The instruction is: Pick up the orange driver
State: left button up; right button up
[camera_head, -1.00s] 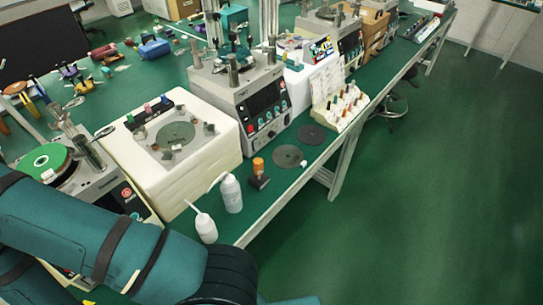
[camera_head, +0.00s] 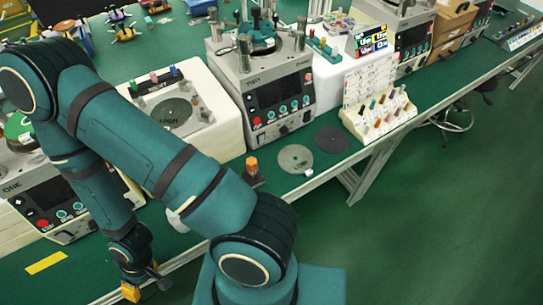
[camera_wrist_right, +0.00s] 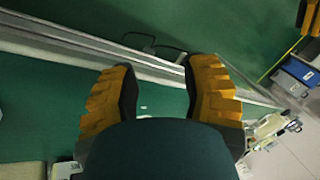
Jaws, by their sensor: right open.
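A white rack (camera_head: 362,130) at the right of the bench in the head view holds several small tools with coloured handles. I cannot single out an orange driver there for certain. A small orange-topped thing (camera_head: 252,166) on a dark base stands near the bench's front edge, partly behind my arm. My left gripper (camera_head: 143,285), with yellow fingers, hangs at the lower left, far from the rack; its opening is unclear.
A lapping machine (camera_head: 268,97) stands behind the orange-topped thing. A white block with a plate (camera_head: 222,135) is left of it. Two flat discs, one grey (camera_head: 295,158) and one dark (camera_head: 331,139), lie near the front edge.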

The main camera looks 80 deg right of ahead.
aim_at(252, 165)
jog(key=k+l, duration=0.85)
jog(key=l, duration=0.25)
